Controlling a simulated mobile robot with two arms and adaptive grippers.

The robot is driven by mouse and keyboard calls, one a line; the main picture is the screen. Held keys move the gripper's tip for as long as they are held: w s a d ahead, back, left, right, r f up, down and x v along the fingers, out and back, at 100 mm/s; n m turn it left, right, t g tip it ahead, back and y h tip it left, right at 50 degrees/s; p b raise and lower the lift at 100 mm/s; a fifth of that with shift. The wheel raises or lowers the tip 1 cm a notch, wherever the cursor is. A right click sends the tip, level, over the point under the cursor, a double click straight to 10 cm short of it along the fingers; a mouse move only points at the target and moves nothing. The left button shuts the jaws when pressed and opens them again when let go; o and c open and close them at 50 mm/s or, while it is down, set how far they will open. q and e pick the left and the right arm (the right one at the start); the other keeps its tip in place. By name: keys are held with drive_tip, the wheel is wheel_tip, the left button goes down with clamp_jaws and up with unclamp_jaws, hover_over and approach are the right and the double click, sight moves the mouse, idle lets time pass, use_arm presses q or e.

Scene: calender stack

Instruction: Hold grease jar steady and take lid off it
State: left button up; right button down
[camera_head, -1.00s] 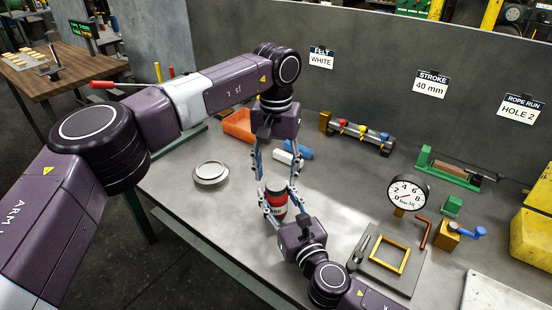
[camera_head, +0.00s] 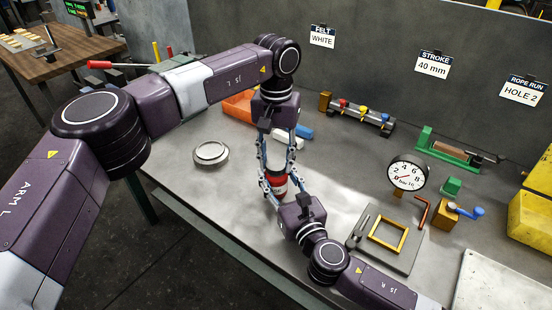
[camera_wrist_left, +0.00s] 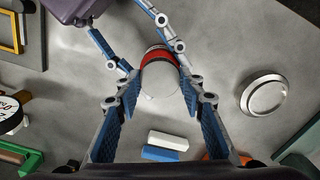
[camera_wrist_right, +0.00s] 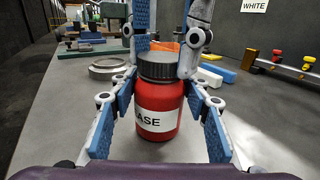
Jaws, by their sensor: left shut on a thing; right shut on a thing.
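The red grease jar (camera_head: 277,184) stands upright on the grey bench between my two grippers. Its white label (camera_wrist_right: 158,121) reads "ASE" in the right wrist view. Its dark ribbed lid (camera_wrist_right: 160,65) sits on top; its top also shows, pale with glare, in the left wrist view (camera_wrist_left: 160,82). My right gripper (camera_head: 280,187) comes from the near side and is shut on the jar body, one finger on each side. My left gripper (camera_head: 278,163) reaches down from above and is shut on the lid, with its fingers on either side.
A round silver dish (camera_head: 210,153) lies left of the jar. An orange bin (camera_head: 239,104), a blue block (camera_head: 301,130) and a white block (camera_head: 287,141) are behind. A dial gauge (camera_head: 407,175) and a tray with a yellow frame (camera_head: 388,234) stand right. The bench front left is clear.

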use_arm(q)
drive_tip(key=n, duration=0.4)
drive_tip(key=shift+n, duration=0.3)
drive_tip(key=n, duration=0.9)
drive_tip(key=shift+n, duration=0.3)
drive_tip(key=n, duration=0.6)
drive_tip(key=shift+r+n, duration=0.1)
drive_tip(key=shift+n, duration=0.2)
drive_tip(key=n, duration=0.4)
drive_tip(key=shift+n, duration=0.4)
drive_tip(key=n, duration=0.9)
drive_tip(key=shift+n, duration=0.4)
drive_tip(key=n, duration=0.6)
drive_tip(key=shift+n, duration=0.3)
drive_tip(key=n, duration=1.1)
drive_tip(key=shift+n, duration=0.4)
drive_tip(key=shift+r, duration=0.3)
drive_tip(key=shift+r, duration=0.9)
